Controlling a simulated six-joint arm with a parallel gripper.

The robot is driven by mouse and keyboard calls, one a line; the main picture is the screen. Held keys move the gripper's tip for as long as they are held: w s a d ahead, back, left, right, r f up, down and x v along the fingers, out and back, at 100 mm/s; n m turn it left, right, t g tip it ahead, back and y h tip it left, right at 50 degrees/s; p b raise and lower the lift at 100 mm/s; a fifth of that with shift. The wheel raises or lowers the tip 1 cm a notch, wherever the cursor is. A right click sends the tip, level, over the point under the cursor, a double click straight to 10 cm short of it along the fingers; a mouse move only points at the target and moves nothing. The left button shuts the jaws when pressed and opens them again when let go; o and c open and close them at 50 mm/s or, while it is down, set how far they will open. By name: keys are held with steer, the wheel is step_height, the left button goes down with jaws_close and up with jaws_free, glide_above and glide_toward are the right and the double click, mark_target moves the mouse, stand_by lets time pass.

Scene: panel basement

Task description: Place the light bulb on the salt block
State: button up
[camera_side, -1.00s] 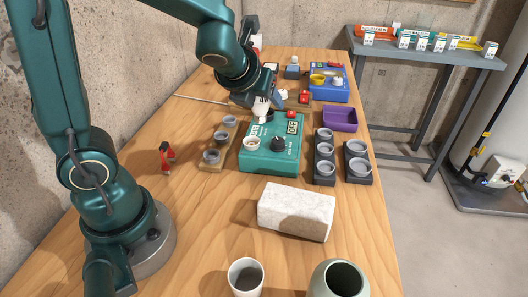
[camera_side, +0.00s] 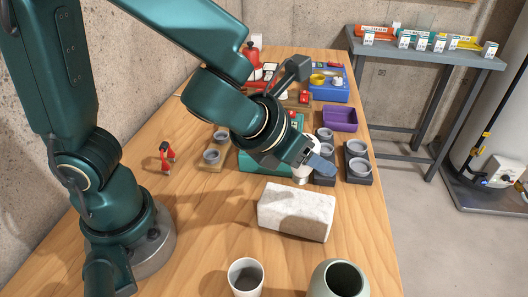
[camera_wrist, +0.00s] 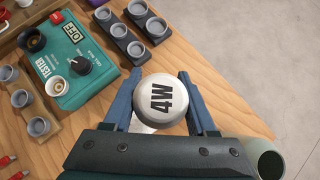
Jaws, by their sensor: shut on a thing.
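My gripper (camera_side: 318,163) is shut on the light bulb (camera_wrist: 160,98), a white round bulb marked 4W, held between the two blue fingers in the wrist view. In the side view a small white part of the bulb (camera_side: 302,175) shows below the gripper. The salt block (camera_side: 297,212) is a pale, rough rectangular block on the wooden table. The bulb is above and just behind the block's far edge, and I cannot tell the exact gap. In the wrist view the block is mostly or wholly hidden by the bulb and gripper.
The teal tester (camera_wrist: 72,60) stands behind the block, partly hidden by my arm. Dark racks with grey cups (camera_side: 357,163) stand at right, and a wooden cup rack (camera_side: 213,160) at left. A white cup (camera_side: 245,277) and a green vase (camera_side: 338,280) stand in front.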

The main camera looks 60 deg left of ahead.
steer(key=shift+f, duration=2.15)
steer(key=shift+f, duration=0.15)
steer(key=o, duration=1.4)
